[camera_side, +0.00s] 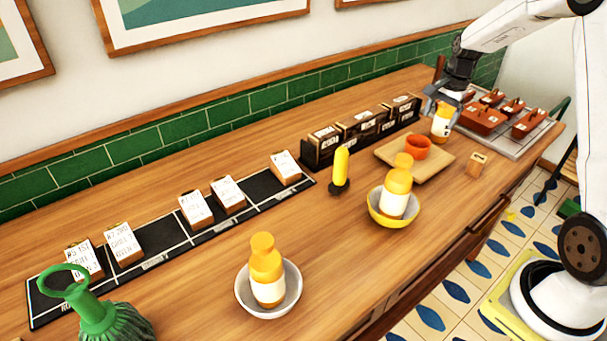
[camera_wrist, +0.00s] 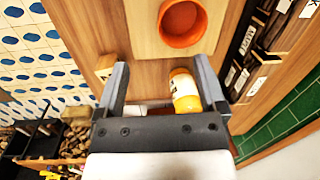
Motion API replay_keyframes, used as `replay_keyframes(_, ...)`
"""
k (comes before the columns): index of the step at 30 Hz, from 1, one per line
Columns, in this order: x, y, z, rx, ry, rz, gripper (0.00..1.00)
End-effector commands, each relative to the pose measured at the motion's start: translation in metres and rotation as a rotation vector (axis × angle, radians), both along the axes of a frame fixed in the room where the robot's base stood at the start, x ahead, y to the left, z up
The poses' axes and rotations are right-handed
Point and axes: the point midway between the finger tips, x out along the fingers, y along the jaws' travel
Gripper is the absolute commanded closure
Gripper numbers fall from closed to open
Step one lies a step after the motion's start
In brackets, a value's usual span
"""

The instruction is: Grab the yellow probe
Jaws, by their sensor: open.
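The yellow probe (camera_side: 340,167) stands upright on a small dark base on the wooden counter, in the middle of the side view. I cannot make it out in the wrist view. My gripper (camera_side: 443,98) is at the far right end of the counter, well away from the probe. In the wrist view my gripper (camera_wrist: 161,62) is open, with its two fingers spread wide. A yellow bottle with a white label (camera_wrist: 185,92) shows between the fingers, close to the right one. This bottle also shows under my gripper in the side view (camera_side: 441,124).
A wooden tray (camera_side: 388,153) holds an orange cup (camera_side: 417,146). Yellow bottles stand in a yellow bowl (camera_side: 379,215) and a white bowl (camera_side: 290,302). A dark ticket strip (camera_side: 155,262) and a dark box row (camera_side: 318,160) line the back. A green vase (camera_side: 95,315) stands front left.

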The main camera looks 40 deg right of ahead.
Motion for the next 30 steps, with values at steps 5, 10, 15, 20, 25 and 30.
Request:
replay_keyframes(5,0.0,0.029,-0.018,0.132,0.002,-0.035,0.1)
replay_keyframes(10,0.002,0.068,-0.037,0.315,-0.007,-0.095,0.1)
replay_keyframes(15,0.006,0.108,-0.051,0.508,-0.023,-0.17,0.1)
replay_keyframes(20,0.012,0.141,-0.058,0.678,-0.047,-0.251,0.1)
replay_keyframes(25,0.019,0.168,-0.063,0.844,-0.083,-0.35,0.1)
replay_keyframes(30,0.027,0.188,-0.066,0.985,-0.13,-0.455,0.1)
